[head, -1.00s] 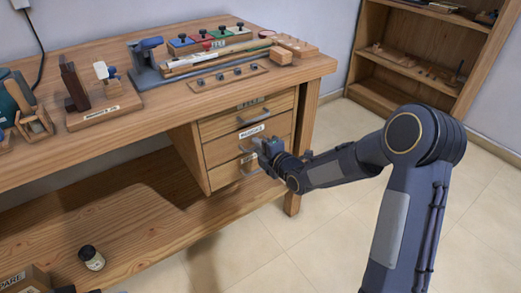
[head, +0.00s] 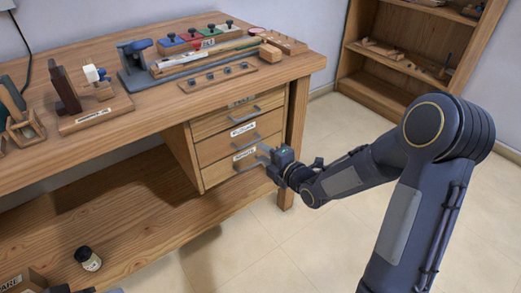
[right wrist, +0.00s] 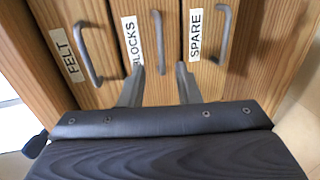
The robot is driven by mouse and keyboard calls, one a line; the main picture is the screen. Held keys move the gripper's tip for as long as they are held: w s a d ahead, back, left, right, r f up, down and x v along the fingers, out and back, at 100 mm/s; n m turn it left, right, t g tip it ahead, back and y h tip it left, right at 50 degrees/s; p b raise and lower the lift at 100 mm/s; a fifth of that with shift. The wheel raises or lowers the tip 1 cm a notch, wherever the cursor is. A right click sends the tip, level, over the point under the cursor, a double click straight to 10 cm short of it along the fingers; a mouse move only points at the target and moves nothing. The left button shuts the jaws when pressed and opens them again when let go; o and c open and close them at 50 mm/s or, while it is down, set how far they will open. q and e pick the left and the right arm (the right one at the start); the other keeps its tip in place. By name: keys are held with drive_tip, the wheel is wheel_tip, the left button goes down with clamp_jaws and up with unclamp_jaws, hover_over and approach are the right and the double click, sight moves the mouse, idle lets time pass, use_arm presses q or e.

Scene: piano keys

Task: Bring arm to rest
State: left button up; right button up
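My right arm reaches in from the right in the head view. All drawers look shut. Dark shapes at the bottom left edge of the head view may be my left gripper (head: 85,290); its fingers cannot be made out.
The wooden workbench (head: 150,123) carries tools, blocks and a colored box (head: 200,40) on top. A small dark jar (head: 88,260) stands on its lower shelf. A shelf unit (head: 400,70) stands at the back right. The tiled floor (head: 310,235) between is clear.

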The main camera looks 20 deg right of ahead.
idle(0.4)
drive_tip(key=s+d+r+m+g+h, duration=0.2)
drive_tip(key=s+d+r+m, duration=0.1)
drive_tip(key=s+m, duration=0.4)
drive_tip(key=s+d+r+m+g+h, duration=0.2)
drive_tip(key=s+d+r+m, duration=0.1)
drive_tip(key=s+m, duration=0.3)
drive_tip(key=s+a+r+m+g+y+p, duration=0.1)
drive_tip(key=s+a+m+g, duration=0.3)
drive_tip(key=s, duration=0.6)
drive_tip(key=s+m+g+y+p, duration=0.1)
drive_tip(key=s+m, duration=0.6)
drive_tip(key=s, duration=0.2)
wheel_tip(320, 180, up, 32)
drive_tip(key=p, duration=3.1)
drive_tip(key=shift+w+f, duration=0.1)
